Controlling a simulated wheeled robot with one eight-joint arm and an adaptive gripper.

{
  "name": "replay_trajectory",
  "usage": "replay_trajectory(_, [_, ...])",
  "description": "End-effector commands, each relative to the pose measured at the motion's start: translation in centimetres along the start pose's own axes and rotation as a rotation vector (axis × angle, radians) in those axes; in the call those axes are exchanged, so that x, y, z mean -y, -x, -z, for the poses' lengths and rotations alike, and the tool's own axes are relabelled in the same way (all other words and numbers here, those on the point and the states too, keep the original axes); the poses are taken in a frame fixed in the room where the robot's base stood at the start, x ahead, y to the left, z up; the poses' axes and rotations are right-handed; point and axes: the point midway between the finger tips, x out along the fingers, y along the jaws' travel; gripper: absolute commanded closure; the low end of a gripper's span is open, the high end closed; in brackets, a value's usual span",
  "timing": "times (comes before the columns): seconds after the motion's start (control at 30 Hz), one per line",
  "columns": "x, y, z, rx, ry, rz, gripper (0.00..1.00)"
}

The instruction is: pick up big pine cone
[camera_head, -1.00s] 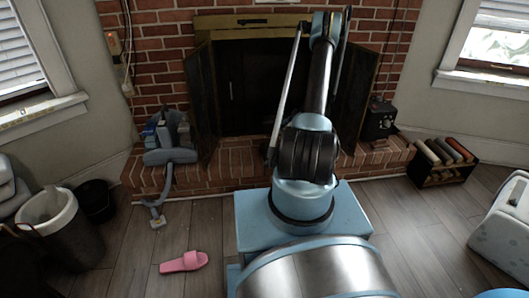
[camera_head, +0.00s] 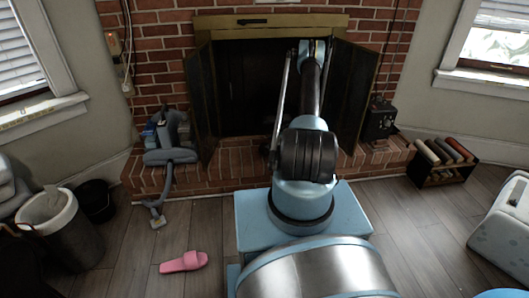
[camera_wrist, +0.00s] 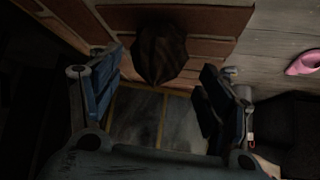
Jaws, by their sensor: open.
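The big pine cone (camera_wrist: 159,54) shows in the wrist view as a dark brown, rounded shape on the red brick ledge, close to the brick edge. My gripper (camera_wrist: 161,66) is open, with one blue-padded finger on the left and one on the right. The pine cone lies at the far end of the gap between the fingertips, with clear space on both sides. I cannot tell how far below the fingertips it is. In the head view, I cannot make out the gripper or the pine cone; my arm blocks part of the hearth.
The brick hearth (camera_head: 225,178) fronts the fireplace, whose open metal doors (camera_head: 202,92) flank it. A vacuum cleaner (camera_head: 170,155) stands left and a black box (camera_head: 379,121) right on the hearth. A pink slipper (camera_head: 184,262) lies on the floor. A bin (camera_head: 72,236) stands at left.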

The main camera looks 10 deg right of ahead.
Motion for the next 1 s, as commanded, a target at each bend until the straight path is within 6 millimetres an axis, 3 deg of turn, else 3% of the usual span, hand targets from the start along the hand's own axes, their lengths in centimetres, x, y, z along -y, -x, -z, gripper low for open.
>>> replay_trajectory(0.33, [0.0, -2.0, 0.1, 0.000, 0.000, 0.001, 0.29])
replay_trajectory(0.67, [-0.2, -6.1, 0.3, 0.000, 0.000, 0.001, 0.29])
replay_trajectory(0.9, [-0.2, -6.4, 0.2, 0.000, -0.001, 0.000, 0.29])
replay_trajectory(0.93, [-0.2, -6.4, 0.2, 0.000, -0.001, 0.000, 0.31])
replay_trajectory(1.0, [-0.2, -6.4, 0.2, 0.000, -0.001, 0.000, 0.47])
